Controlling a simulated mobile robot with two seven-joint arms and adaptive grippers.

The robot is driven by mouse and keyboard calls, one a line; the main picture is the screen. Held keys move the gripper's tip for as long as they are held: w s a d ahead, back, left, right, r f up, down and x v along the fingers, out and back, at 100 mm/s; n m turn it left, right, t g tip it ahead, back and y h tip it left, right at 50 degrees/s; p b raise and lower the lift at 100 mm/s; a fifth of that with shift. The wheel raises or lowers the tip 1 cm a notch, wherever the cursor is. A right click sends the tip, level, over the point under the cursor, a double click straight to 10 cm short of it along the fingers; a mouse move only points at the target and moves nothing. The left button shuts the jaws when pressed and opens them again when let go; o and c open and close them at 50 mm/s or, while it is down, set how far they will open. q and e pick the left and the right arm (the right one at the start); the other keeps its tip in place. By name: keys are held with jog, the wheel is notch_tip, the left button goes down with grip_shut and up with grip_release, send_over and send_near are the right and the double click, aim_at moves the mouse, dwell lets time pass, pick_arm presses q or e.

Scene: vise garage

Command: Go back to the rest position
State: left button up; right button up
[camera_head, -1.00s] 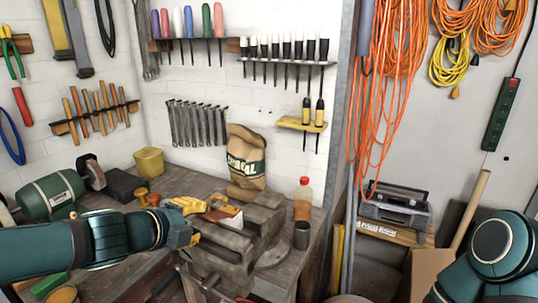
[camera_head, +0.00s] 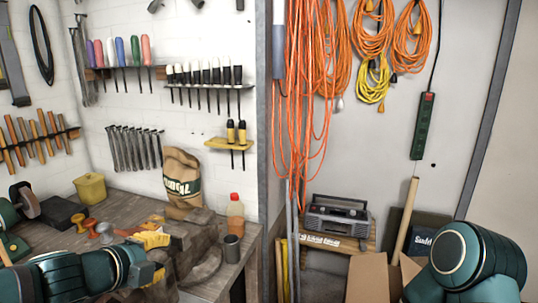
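My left arm comes in from the lower left over the workbench (camera_head: 222,283). Its gripper (camera_head: 150,274) is at the arm's right end, in front of the dark vise (camera_head: 203,235) and just below the yellow items (camera_head: 150,240) on the bench. The fingers are small and dark here, so I cannot tell whether they are open or shut. Of my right arm only a rounded teal link shows at the lower right. My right gripper is out of the picture.
A paper sack (camera_head: 183,180), an orange bottle (camera_head: 235,214) and a dark cup (camera_head: 232,248) stand on the bench. A radio (camera_head: 338,220) sits on a shelf right of the metal post (camera_head: 268,130). An open cardboard box (camera_head: 370,279) is near my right arm.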

pick_arm(q)
jog(key=s+d+f+n+g, duration=0.1)
jog(key=d+f+n+g, duration=0.4)
jog(key=f, duration=0.6)
jog(key=d+f+n, duration=0.3)
jog(key=f+n, duration=0.3)
jog(key=f, duration=0.6)
jog(key=s+d+f+n+g, duration=0.1)
jog(key=s+f+n+g, duration=0.1)
jog(key=s+f+n, duration=0.3)
jog(key=s+d+f+n+g, duration=0.2)
jog(key=s+f+n, duration=0.4)
jog(key=f, duration=0.5)
jog(key=shift+f+n+g, duration=0.2)
jog(key=shift+n+g, duration=0.1)
jog(key=shift+g, duration=0.1)
jog(key=o, duration=0.5)
jog(key=shift+s+d+f+n, duration=0.15)
jog(key=shift+s+f+n, duration=0.15)
jog(key=shift+s, duration=0.15)
jog(key=shift+o, duration=1.4)
jog(key=shift+s+f, duration=0.1)
jog(key=shift+s, duration=0.05)
